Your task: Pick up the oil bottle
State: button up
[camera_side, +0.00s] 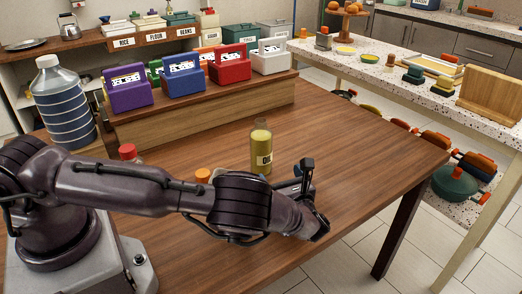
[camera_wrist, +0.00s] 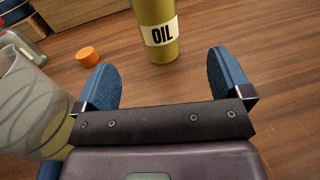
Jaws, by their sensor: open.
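The oil bottle (camera_side: 261,152) is a yellow-green cylinder with a label, standing upright on the wooden table. In the wrist view the oil bottle (camera_wrist: 163,51) stands beyond my fingertips, roughly between their lines, with its OIL label facing me and its top cut off by the frame. My gripper (camera_side: 310,180) is low over the table, just right of the bottle in the side view. In the wrist view my gripper (camera_wrist: 158,68) shows two blue fingers spread apart with nothing between them.
An orange cap-like object (camera_wrist: 87,56) lies left of the bottle. A pale patterned container (camera_wrist: 28,105) stands close to the left finger. A red-capped item (camera_side: 128,152) is near my arm. Coloured bins (camera_side: 183,78) line a raised shelf behind. The table right of the bottle is clear.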

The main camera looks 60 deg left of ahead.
aim_at(264, 124)
jog(key=x, duration=0.6)
jog(key=shift+a, duration=0.35)
jog(key=shift+f+x, duration=0.2)
jog(key=shift+x, duration=1.15)
jog(key=shift+f+x, duration=0.2)
jog(key=shift+x, duration=1.2)
jog(key=shift+s+r, duration=0.1)
jog(key=shift+s, duration=0.05)
jog(key=c, duration=1.3)
jog(key=shift+r, duration=0.1)
jog(key=shift+r, duration=4.8)
jog(key=shift+r, duration=0.15)
